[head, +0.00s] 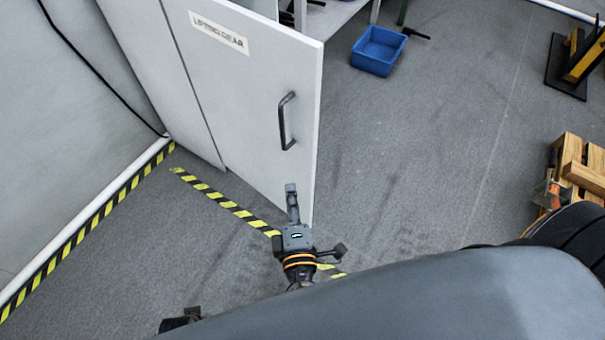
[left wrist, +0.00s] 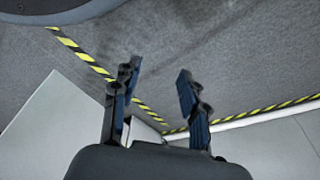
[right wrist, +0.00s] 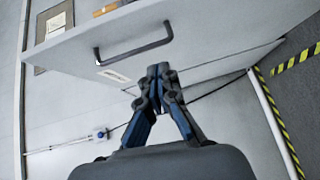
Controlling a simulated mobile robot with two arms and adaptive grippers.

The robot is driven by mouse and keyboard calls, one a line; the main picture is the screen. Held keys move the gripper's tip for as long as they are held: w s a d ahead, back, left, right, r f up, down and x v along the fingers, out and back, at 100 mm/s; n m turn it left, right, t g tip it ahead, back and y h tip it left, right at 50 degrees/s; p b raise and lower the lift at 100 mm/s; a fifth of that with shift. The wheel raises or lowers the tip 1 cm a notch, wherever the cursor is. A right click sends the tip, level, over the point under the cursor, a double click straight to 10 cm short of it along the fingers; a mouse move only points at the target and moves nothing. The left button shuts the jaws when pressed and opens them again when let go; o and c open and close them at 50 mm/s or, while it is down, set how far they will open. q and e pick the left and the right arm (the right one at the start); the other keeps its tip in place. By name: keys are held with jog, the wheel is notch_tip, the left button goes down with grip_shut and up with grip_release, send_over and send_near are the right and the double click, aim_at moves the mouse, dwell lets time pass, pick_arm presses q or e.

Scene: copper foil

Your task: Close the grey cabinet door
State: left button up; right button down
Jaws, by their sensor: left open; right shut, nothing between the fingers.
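The grey cabinet door (head: 262,105) stands open in the head view, with a dark bar handle (head: 284,120) and a "LIFTING GEAR" label (head: 219,33). My right gripper (head: 291,188) is shut and empty, near the lower part of the door by its free edge, below the handle. I cannot tell whether it touches the door. In the right wrist view the closed fingers (right wrist: 158,72) point toward the door (right wrist: 200,35), close to the handle (right wrist: 135,52). My left gripper (left wrist: 157,72) is open and empty over the floor in the left wrist view; little of it shows in the head view.
Yellow-black floor tape (head: 225,202) runs beneath the door, and more lies along the left wall (head: 80,235). A blue bin (head: 377,50) sits on the floor behind the door. A wooden pallet (head: 583,165) stands at the right. The floor between is clear.

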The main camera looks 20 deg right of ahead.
notch_tip(320, 180, up, 3)
jog(key=t, duration=0.1)
jog(key=p, duration=0.1)
send_near(300, 127)
jog(key=w+a, duration=0.3)
jog(key=w+d, duration=0.1)
jog(key=w+d+p, duration=0.1)
jog(key=d, duration=0.1)
jog(key=shift+w+h, duration=0.25)
jog(key=shift+h, duration=0.15)
pick_arm(q)
jog(key=s+f, duration=0.4)
jog(key=f, duration=0.1)
jog(key=shift+s+a+f, duration=0.2)
jog(key=shift+a+f, duration=0.05)
jog(key=shift+a, duration=0.15)
pick_arm(e)
jog(key=shift+w+d, duration=0.25)
jog(key=shift+d, duration=0.2)
